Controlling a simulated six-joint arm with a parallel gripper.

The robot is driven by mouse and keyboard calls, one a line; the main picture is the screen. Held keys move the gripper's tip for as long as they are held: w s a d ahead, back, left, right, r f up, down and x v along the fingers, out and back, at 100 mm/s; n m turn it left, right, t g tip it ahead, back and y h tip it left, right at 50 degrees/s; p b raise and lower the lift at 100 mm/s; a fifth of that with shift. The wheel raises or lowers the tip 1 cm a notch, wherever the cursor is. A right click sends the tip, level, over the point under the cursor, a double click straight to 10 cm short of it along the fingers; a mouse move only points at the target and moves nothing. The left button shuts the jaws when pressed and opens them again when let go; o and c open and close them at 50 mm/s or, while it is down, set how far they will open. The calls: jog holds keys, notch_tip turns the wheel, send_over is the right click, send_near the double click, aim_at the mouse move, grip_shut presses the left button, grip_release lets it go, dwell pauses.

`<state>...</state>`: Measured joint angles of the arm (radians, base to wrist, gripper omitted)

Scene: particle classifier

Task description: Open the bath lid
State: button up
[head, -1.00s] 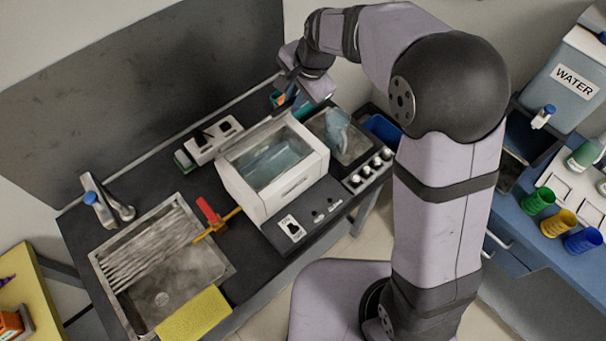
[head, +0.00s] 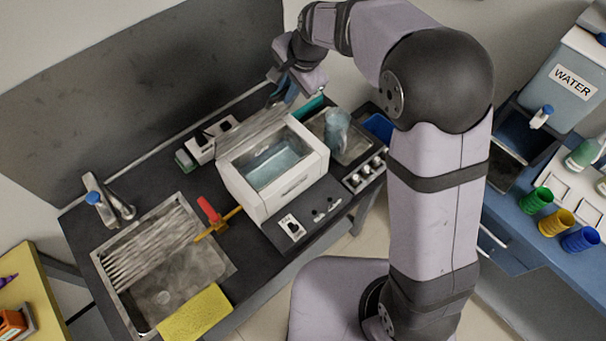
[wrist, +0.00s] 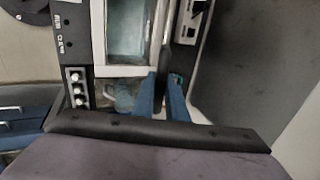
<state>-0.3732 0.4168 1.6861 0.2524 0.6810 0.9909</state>
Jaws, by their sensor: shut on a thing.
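The white bath (head: 278,185) stands on the dark counter with its top open and water (head: 275,163) showing inside. In the wrist view the bath rim (wrist: 130,72) is at the upper middle. The grey bath lid (head: 252,136) is raised along the bath's back edge and leans backward. My gripper (head: 283,95) is at the right end of the lid, behind the bath. In the wrist view its blue fingers (wrist: 160,98) are closed around a dark piece between them, which appears to be part of the lid. The exact contact is partly hidden.
A beaker (head: 336,128) stands in a tray to the right, near a row of knobs (head: 364,174). A white block (head: 215,138) is behind-left. A grey wall rises behind the counter.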

jog(key=shift+w+a+r, duration=0.2)
jog(key=shift+w+a, duration=0.1)
jog(key=shift+r, duration=0.1)
jog(key=shift+w+a+r+t+y+p, duration=0.15)
jog(key=shift+w+a+r+p, duration=0.1)
jog(key=shift+w+a, duration=0.35)
jog(key=shift+w+a+r+t+y+p, duration=0.15)
jog(key=shift+w+a+r+p, duration=0.1)
jog(key=shift+w+a, duration=0.4)
jog(key=shift+w+a+r+p, duration=0.25)
jog(key=shift+w+a+p, duration=0.1)
jog(key=shift+w+a, duration=0.7)
jog(key=shift+a, duration=0.1)
jog(key=shift+w+a+t+y, duration=0.4)
jog(key=shift+w+a, duration=0.7)
jog(key=shift+w, duration=0.1)
